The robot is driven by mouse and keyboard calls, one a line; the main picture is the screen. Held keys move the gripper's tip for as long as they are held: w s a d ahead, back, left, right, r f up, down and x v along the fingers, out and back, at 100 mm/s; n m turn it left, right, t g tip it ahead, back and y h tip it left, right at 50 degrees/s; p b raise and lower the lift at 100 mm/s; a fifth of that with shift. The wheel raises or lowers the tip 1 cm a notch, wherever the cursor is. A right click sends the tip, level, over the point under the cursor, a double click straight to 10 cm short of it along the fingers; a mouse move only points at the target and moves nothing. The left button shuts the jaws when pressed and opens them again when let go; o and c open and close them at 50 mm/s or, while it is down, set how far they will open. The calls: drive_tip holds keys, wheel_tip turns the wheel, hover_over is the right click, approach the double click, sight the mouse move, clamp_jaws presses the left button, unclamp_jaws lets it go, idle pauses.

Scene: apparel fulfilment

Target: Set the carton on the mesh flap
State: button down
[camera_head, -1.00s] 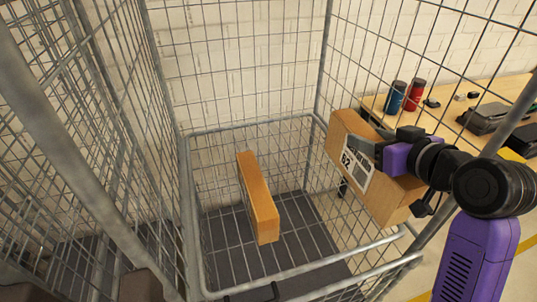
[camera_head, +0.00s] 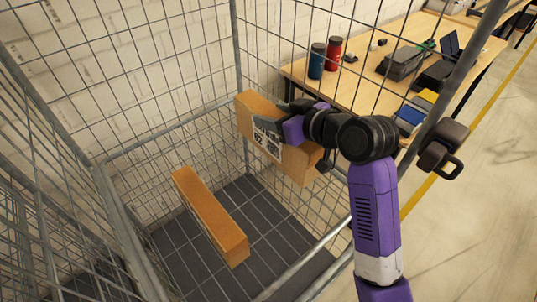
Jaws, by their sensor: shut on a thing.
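A brown carton (camera_head: 295,163) with a white printed label marked 62 is held up at the right side of the wire mesh cage. My gripper (camera_head: 279,123) is shut on its upper edge, coming from the right, and the carton hangs tilted. The mesh flap cannot be told apart for certain from the cage's other mesh; a mesh panel with a grey top rail (camera_head: 318,250) closes the near side. A second, narrow orange-brown box (camera_head: 209,216) is inside the cage, above or on its dark floor; its exact support is unclear.
The cage's dark floor (camera_head: 262,208) is bare to the right of the narrow box. Tall mesh walls and a grey post (camera_head: 239,60) stand around it. Behind is a wooden table (camera_head: 365,92) with a blue cup (camera_head: 317,61), a red cup (camera_head: 333,54) and devices.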

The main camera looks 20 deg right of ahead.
sight(313, 173)
wheel_tip(313, 173, down, 14)
drive_tip(key=shift+r, duration=0.15)
idle(0.3)
drive_tip(key=c, duration=0.6)
unclamp_jaws()
drive_tip(key=shift+f, duration=0.2)
drive_tip(key=b+v, duration=0.1)
drive_tip(key=v, duration=1.1)
drive_tip(key=shift+r, duration=0.1)
drive_tip(key=shift+s, duration=0.1)
